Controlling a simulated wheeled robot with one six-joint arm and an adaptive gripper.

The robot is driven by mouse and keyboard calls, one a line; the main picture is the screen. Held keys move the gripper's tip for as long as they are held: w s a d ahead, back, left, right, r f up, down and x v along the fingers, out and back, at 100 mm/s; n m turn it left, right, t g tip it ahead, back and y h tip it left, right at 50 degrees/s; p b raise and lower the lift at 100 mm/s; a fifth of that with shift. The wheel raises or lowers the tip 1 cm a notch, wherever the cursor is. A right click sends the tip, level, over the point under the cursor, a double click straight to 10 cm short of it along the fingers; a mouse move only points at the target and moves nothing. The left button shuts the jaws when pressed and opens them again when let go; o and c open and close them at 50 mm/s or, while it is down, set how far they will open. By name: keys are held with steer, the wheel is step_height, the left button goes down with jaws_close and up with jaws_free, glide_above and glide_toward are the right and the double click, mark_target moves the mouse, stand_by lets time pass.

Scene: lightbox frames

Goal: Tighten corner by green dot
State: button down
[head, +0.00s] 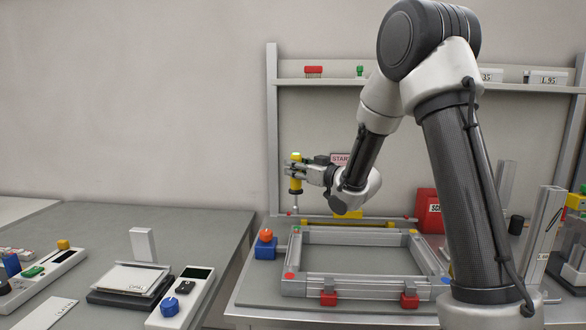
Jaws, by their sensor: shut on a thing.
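A metal frame (352,286) lies flat on the bench, with a coloured dot at each corner. The green dot (296,229) is at its back left corner. A red dot (290,275) is at the front left, a yellow one (413,232) at the back right and a blue one (446,280) at the front right. My gripper (293,172) is shut on an upright driver (296,186) with a yellow and black handle and a green top. Its shaft points down above the green dot's corner. The tip is small, and I cannot tell whether it touches anything.
Two red clamps (328,298) (409,300) sit at the frame's front edge. A blue block with an orange knob (265,246) stands left of the frame. A red box (428,211) stands behind right. A side table at left holds a scale (130,282) and a control box (181,300).

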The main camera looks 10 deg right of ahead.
mark_target(300, 190)
steer(key=shift+f, duration=0.15)
steer(key=shift+d+f, duration=0.1)
steer(key=shift+f, duration=2.15)
steer(key=shift+s+f, duration=0.1)
steer(key=shift+f, duration=1.35)
stand_by(0.9)
